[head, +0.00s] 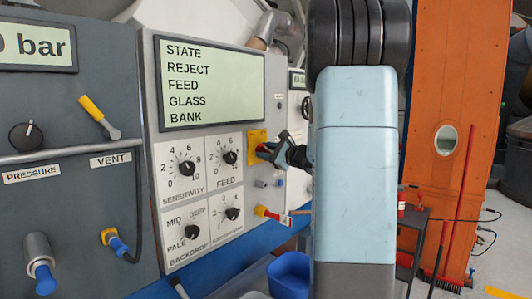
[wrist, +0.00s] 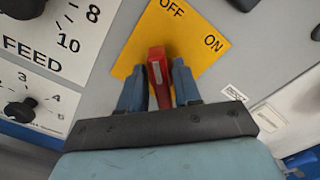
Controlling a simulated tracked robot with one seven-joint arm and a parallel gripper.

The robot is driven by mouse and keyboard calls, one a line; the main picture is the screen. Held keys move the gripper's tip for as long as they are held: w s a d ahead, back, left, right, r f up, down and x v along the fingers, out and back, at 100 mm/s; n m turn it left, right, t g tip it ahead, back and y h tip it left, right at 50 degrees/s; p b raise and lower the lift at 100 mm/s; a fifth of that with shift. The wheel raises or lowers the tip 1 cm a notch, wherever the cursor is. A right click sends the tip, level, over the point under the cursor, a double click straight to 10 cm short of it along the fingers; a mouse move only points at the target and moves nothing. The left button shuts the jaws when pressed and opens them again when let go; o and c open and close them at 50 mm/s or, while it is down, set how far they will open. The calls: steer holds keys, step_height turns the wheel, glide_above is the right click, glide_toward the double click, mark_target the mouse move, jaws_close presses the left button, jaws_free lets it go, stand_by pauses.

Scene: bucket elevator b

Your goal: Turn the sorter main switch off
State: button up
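The sorter main switch has a red handle (wrist: 158,72) on a yellow plate (wrist: 205,60) marked OFF and ON in the wrist view. The handle stands between the two blue fingers of my gripper (wrist: 158,84), which are close together with one on each side and look shut on it. In the head view, my gripper (head: 278,152) reaches from the right to the red handle (head: 263,149) in front of the yellow plate (head: 257,135). Which mark the handle points to is not clear, as the fingers hide part of it.
Left of the switch is the FEED knob (head: 230,157) on the grey panel, under a display (head: 208,82). Below the switch are small blue-tipped fittings (head: 261,184) and a red and yellow valve handle (head: 266,213). A blue bin (head: 289,273) stands lower down.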

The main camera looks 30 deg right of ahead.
steer(key=o, duration=0.4)
steer(key=shift+c, duration=0.2)
steer(key=shift+s, duration=0.1)
steer(key=v, duration=1.3)
steer(key=shift+s+d, duration=0.15)
steer(key=shift+s, duration=0.1)
